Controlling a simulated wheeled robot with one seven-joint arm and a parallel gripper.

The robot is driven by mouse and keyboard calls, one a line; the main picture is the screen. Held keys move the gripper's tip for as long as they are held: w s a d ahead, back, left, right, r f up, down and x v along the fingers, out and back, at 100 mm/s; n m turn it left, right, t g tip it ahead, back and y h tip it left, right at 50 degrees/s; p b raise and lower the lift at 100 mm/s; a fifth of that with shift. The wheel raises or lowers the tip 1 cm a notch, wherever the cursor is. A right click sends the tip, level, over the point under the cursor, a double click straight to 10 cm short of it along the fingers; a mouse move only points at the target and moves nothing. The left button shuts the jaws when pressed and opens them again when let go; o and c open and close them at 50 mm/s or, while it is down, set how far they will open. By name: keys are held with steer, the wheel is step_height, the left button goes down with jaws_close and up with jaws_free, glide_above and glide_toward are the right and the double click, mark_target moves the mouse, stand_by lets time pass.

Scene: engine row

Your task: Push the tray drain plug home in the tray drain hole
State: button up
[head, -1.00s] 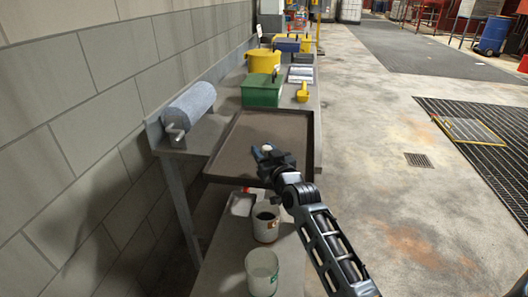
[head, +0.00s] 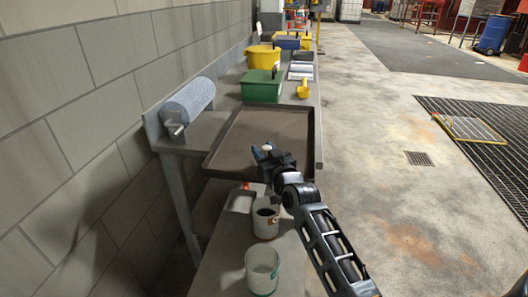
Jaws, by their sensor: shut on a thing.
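The brown tray (head: 228,140) with a raised rim lies on the grey bench, at the middle of the head view. My gripper (head: 265,151) is over the front right part of the tray. It is shut on a small pale thing (head: 267,147), which appears to be the tray drain plug; only its top shows between the dark blue fingers. The drain hole does not show; my gripper and arm cover that part of the tray. I cannot tell whether the plug touches the tray floor.
A paper roll (head: 188,100) is left of the tray. A green box (head: 262,86), a yellow bucket (head: 262,57) and a yellow scoop (head: 303,89) stand behind it. Two pots (head: 265,222) (head: 262,270) stand on a lower shelf.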

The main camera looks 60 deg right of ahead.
steer(key=shift+r+p, duration=1.15)
steer(key=shift+r, duration=0.15)
steer(key=shift+f+b, duration=1.4)
steer(key=shift+b, duration=0.05)
stand_by(1.2)
steer(key=o, duration=1.2)
steer(key=v, duration=0.6)
steer(key=shift+s+a, duration=0.1)
steer(key=shift+s, duration=0.05)
steer(key=shift+s+a, duration=0.45)
steer(key=shift+s, duration=0.1)
steer(key=shift+r, duration=0.1)
